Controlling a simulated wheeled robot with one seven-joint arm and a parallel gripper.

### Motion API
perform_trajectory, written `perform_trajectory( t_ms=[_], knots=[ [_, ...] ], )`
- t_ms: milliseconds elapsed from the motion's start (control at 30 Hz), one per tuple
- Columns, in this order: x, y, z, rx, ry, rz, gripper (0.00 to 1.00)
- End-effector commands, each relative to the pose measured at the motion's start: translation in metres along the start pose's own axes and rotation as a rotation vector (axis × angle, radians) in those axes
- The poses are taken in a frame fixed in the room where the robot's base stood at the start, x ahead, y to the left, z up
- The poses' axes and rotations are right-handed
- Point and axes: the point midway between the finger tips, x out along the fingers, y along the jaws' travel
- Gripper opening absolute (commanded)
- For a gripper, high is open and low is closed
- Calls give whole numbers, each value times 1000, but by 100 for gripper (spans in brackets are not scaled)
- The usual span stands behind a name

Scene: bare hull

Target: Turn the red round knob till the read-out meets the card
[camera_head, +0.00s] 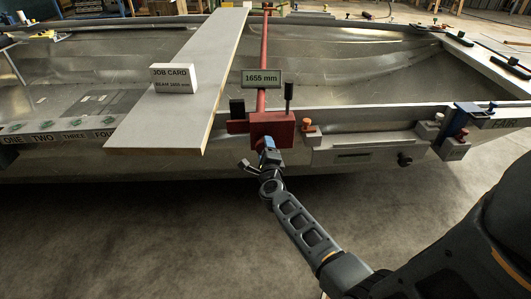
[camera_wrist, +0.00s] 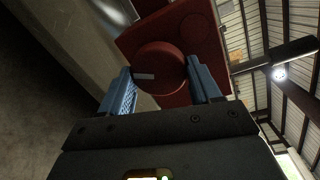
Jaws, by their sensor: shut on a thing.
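The red round knob (camera_wrist: 162,62) shows in the wrist view with a pale mark on its face, in front of a red housing (camera_wrist: 195,32). My gripper (camera_wrist: 160,72) has its blue fingers on either side of the knob, shut on it. In the head view my gripper (camera_head: 268,150) is at the front of the red block (camera_head: 272,126) on the hull's near edge, and the knob is hidden there. The read-out (camera_head: 262,78) above the block shows 1655 mm. The white job card (camera_head: 175,78) stands on the plank; its small line starts with BEAM, but its number is too blurred to read surely.
A grey plank (camera_head: 180,100) lies across the open hull, left of the red bar (camera_head: 263,50). A strip numbered ONE to FOUR (camera_head: 60,137) lies at left. Orange-topped fittings (camera_head: 309,132) and a blue clamp (camera_head: 458,120) sit along the near edge to the right.

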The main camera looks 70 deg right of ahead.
Motion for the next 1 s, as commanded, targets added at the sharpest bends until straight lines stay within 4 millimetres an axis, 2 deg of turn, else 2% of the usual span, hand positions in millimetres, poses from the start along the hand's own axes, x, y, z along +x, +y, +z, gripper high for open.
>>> perform_trajectory(
  t_ms=[300,867,900,1000],
  knots=[
    [-1,4,-3,133,-9,4,32],
    [-1,4,-3,165,-12,5,32],
    [-1,4,-3,165,-12,5,64],
    [-1,4,-3,165,-13,4,73]
  ],
)
